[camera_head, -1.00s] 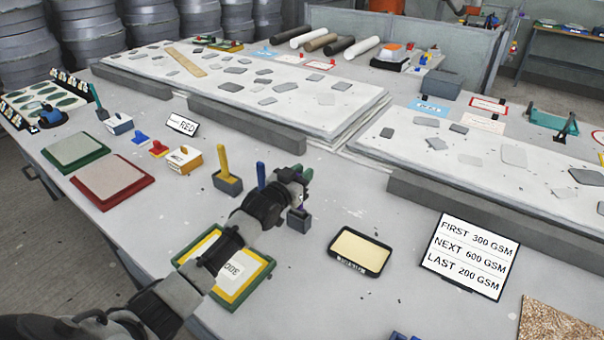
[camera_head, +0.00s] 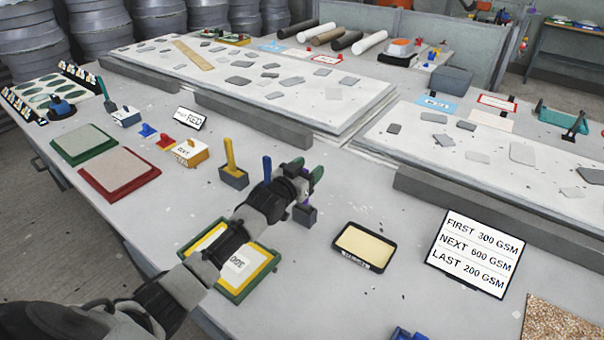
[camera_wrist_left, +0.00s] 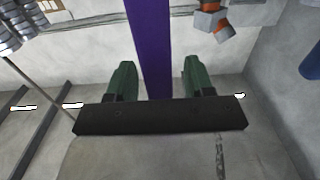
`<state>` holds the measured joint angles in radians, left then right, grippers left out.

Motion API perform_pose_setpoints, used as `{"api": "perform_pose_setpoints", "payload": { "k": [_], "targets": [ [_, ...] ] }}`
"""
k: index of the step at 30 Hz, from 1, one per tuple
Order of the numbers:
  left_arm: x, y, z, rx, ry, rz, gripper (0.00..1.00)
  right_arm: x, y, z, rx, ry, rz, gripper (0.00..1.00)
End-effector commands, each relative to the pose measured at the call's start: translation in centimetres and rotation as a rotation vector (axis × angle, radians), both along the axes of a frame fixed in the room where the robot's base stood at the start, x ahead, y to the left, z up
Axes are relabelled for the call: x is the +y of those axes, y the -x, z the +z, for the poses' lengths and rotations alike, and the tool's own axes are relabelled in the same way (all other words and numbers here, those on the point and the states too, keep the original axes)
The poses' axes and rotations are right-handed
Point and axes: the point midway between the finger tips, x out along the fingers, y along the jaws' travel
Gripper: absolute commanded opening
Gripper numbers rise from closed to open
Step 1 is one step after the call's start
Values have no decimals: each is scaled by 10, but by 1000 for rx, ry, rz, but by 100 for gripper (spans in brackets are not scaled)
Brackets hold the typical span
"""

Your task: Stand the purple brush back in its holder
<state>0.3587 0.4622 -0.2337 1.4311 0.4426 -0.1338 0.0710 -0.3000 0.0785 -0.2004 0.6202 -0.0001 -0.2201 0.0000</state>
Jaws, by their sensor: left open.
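The purple brush shows as a thin purple piece (camera_head: 303,202) at a dark grey holder (camera_head: 306,217) in the head view. It looks upright there, but my gripper hides much of it. My left gripper (camera_head: 308,171) is just above this holder, with its green fingertips apart. In the left wrist view the purple handle (camera_wrist_left: 149,40) runs between the two green fingers of my left gripper (camera_wrist_left: 159,78), with a gap on each side. The handle's lower end is hidden behind the dark gripper bar. My right gripper is not in view.
A yellow brush (camera_head: 229,155) stands in a grey holder (camera_head: 234,179), and a blue brush (camera_head: 267,168) stands beside my arm. A black-rimmed tray (camera_head: 366,247) and a GSM sign (camera_head: 470,253) are to the right. Grey bars (camera_head: 253,118) edge the white boards behind.

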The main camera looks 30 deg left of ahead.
Motion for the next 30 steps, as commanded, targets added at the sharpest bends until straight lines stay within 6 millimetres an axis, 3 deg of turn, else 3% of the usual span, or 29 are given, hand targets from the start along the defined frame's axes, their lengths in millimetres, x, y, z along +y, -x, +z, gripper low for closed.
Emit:
{"api": "perform_pose_setpoints", "payload": {
  "k": [16,21,30],
  "targets": [
    [13,91,-1,2,-2,0,53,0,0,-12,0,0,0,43],
    [14,104,0,1,-1,0,53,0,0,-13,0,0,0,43],
    [15,105,1,0,-1,1,53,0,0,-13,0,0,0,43]
  ]
}}
